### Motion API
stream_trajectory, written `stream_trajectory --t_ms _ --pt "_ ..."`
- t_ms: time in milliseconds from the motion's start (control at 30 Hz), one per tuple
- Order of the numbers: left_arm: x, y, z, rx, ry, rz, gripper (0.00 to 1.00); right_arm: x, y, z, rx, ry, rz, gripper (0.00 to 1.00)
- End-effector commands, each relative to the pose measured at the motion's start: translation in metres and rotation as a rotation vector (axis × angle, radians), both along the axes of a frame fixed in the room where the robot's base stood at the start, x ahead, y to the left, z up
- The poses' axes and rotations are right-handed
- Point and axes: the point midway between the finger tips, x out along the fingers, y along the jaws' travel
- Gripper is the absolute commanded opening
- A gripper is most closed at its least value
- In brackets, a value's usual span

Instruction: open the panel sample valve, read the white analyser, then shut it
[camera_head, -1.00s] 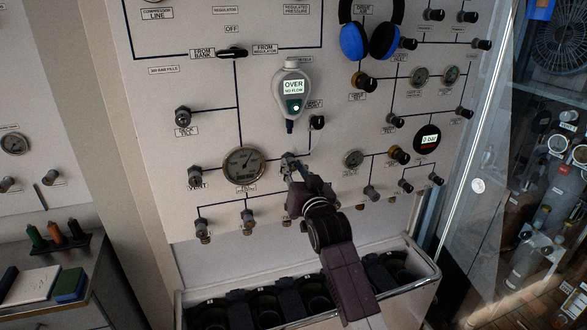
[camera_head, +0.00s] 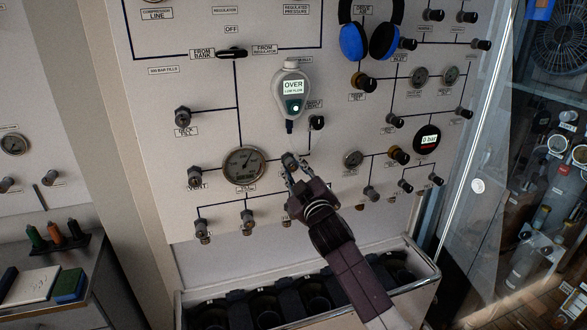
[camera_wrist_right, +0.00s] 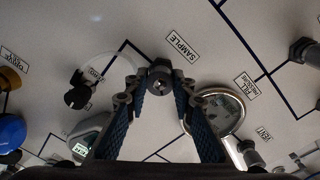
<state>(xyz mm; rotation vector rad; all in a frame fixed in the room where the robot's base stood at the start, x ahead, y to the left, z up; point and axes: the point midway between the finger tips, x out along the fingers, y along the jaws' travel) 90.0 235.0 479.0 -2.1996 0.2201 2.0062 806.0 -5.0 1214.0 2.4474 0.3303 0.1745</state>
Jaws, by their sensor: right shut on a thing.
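The sample valve (camera_head: 288,159) is a small dark grey knob on the panel, right of a large round gauge. In the right wrist view the valve (camera_wrist_right: 160,73) sits between my fingertips, beside the SAMPLE label (camera_wrist_right: 182,45). My right gripper (camera_head: 291,168) is shut on the knob; it also shows in the wrist view (camera_wrist_right: 158,88). The white analyser (camera_head: 292,88) hangs above the valve. Its screen reads OVER, with a smaller line that looks like LOW FLOW. My left gripper is out of view.
A large gauge (camera_head: 244,165) is just left of the valve, and a black knob (camera_head: 317,122) is above right. Blue headphones (camera_head: 371,30) hang higher up. A bin of dark cylinders with a pale rim (camera_head: 424,287) stands below the panel.

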Motion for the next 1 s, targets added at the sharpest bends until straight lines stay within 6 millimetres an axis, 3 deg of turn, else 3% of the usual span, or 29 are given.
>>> stream_trajectory --t_ms 500,1000 --pt "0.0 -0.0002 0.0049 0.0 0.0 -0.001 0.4 0.0003 -0.0008 0.0002 -0.361 -0.116 -0.001 0.0" --pt "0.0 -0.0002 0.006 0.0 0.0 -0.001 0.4 0.0002 -0.0003 0.0001 -0.452 -0.146 0.001 0.0"
